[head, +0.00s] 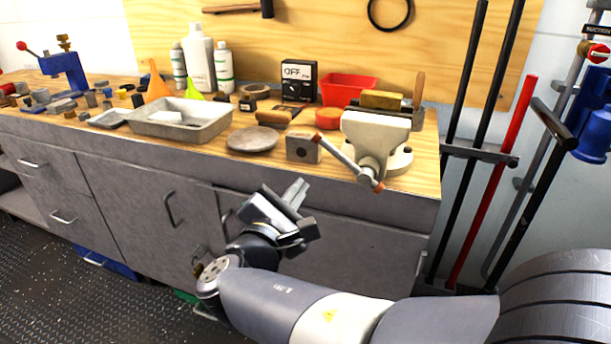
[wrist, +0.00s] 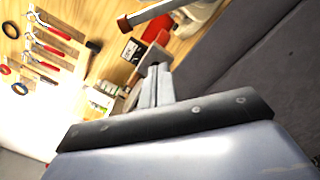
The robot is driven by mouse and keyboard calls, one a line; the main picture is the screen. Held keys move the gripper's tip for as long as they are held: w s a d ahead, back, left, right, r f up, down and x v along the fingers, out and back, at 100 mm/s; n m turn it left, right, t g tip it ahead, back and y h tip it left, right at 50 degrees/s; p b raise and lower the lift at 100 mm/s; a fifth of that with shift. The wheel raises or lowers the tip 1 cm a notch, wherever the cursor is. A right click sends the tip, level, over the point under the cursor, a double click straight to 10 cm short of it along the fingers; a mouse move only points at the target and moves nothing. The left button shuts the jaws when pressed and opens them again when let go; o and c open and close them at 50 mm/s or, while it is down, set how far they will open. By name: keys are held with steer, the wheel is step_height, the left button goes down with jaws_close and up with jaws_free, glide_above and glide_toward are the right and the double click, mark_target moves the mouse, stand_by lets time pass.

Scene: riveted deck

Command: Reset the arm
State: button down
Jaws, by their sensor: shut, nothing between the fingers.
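My gripper (head: 296,190) is shut and empty in the head view. It is in front of the workbench's cabinet doors, below the bench's front edge, and points up and to the right. In the wrist view my gripper (wrist: 155,80) shows its two fingers pressed together. My arm reaches in from the lower right of the head view and bends at the joint near the bottom middle. Nothing is held.
The workbench (head: 345,173) carries a vise (head: 377,138), whose handle overhangs near my gripper, a metal tray (head: 205,130), a red bin (head: 348,87) and several bottles. Long-handled tools (head: 490,180) stand at right. Dark floor (head: 60,290) is clear at lower left.

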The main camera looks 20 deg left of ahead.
steer(key=s, duration=0.5)
steer(key=shift+a+f+p, duration=0.15)
steer(key=shift+a+p, duration=0.15)
steer(key=shift+a, duration=0.05)
steer(key=w+d+r, duration=0.1)
steer(key=w, duration=0.4)
steer(key=w+d+r+p, duration=0.1)
steer(key=w+d+r, duration=0.1)
steer(key=w, duration=0.3)
steer(key=shift+w+d+r, duration=0.2)
steer(key=shift+d+r, duration=0.05)
steer(key=shift+r, duration=0.05)
steer(key=shift+f, duration=0.2)
